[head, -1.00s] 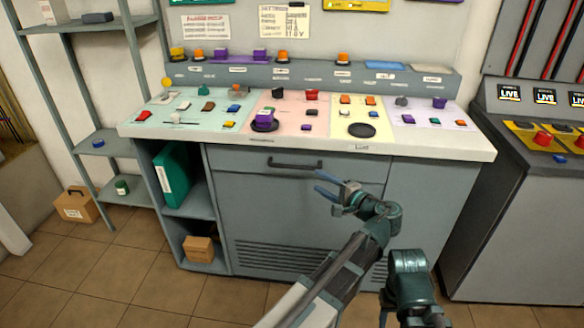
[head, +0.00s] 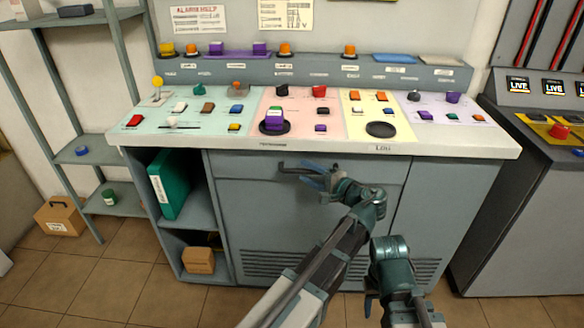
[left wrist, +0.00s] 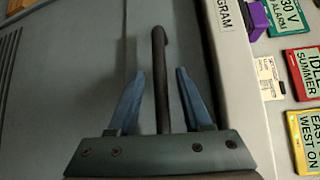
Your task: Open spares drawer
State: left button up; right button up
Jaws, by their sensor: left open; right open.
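The spares drawer (head: 240,185) is the grey front under the control desk; it looks closed. Its dark bar handle (head: 283,167) shows only at its left end in the head view; my left gripper hides the rest. My left gripper (head: 307,175) is open at the handle. In the left wrist view, the handle (left wrist: 159,45) runs between the two blue fingers of the left gripper (left wrist: 159,75), with a gap on each side. My right gripper (head: 371,308) is low, near the bottom edge of the head view, away from the drawer; its fingers are barely visible.
The desk top (head: 450,148) overhangs the drawer and carries many coloured switches. An open shelf bay with a green binder (head: 169,184) is left of the drawer. A grey console (head: 535,205) stands at the right. Tiled floor (head: 120,275) is clear at front left.

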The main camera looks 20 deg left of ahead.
pick_arm(q)
jog(key=shift+w+a, duration=0.25)
jog(key=shift+a, duration=0.15)
grip_shut()
dwell(1.2)
